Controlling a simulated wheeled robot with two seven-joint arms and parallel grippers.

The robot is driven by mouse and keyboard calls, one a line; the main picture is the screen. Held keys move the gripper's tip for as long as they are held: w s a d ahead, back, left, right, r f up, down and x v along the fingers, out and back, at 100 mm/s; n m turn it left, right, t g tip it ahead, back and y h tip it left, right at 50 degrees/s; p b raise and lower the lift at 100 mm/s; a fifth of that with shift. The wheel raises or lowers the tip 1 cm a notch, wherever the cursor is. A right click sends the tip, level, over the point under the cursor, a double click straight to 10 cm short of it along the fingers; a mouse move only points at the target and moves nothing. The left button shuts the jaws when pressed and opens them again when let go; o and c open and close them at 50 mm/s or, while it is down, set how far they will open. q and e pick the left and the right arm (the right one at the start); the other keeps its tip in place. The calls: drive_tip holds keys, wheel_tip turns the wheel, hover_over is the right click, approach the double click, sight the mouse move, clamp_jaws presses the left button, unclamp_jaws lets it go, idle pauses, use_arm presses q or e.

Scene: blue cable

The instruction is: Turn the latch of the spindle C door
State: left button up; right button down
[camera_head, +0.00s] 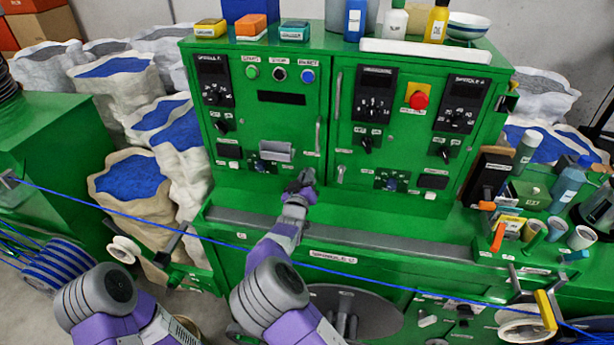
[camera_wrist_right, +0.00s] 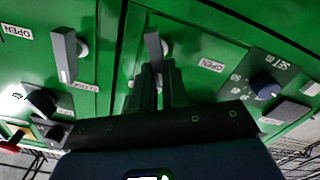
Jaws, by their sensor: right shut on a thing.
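The green cabinet (camera_head: 300,140) has two doors side by side, each with a small grey latch handle near its lower inner edge. My right gripper (camera_head: 303,182) is at the left door's latch and largely hides it in the head view. In the right wrist view, my right gripper (camera_wrist_right: 158,78) is shut on the lower part of this latch handle (camera_wrist_right: 153,45), which stands close to upright in that picture. The other latch (camera_head: 340,173) is free, and it also shows in the right wrist view (camera_wrist_right: 63,55). I cannot read a spindle C label on the doors. My left gripper is out of view.
A blue cable (camera_head: 150,218) crosses in front of the machine. A grey ledge (camera_head: 400,247) runs below the doors. Knobs (camera_wrist_right: 265,88) and an OPEN label (camera_wrist_right: 212,66) sit near the gripper. Bottles and cups (camera_head: 557,229) crowd the right shelf. Sacks (camera_head: 125,190) stand left.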

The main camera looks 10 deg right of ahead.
drive_tip(key=shift+w+a+f+n+p, duration=0.1)
drive_tip(key=shift+f+n, duration=0.15)
drive_tip(key=shift+n, duration=1.8)
drive_tip(key=shift+a+f+n+p, duration=0.1)
drive_tip(key=shift+a+f+n, duration=0.1)
drive_tip(key=shift+n, duration=1.8)
drive_tip(key=shift+w+a+f+n+p, duration=0.1)
drive_tip(key=shift+f+n, duration=0.15)
drive_tip(key=shift+n, duration=1.8)
drive_tip(key=c, duration=1.1)
unclamp_jaws()
drive_tip(key=shift+c, duration=0.2)
drive_tip(key=shift+s, duration=0.1)
drive_tip(key=v, duration=0.7)
drive_tip(key=shift+s, duration=0.25)
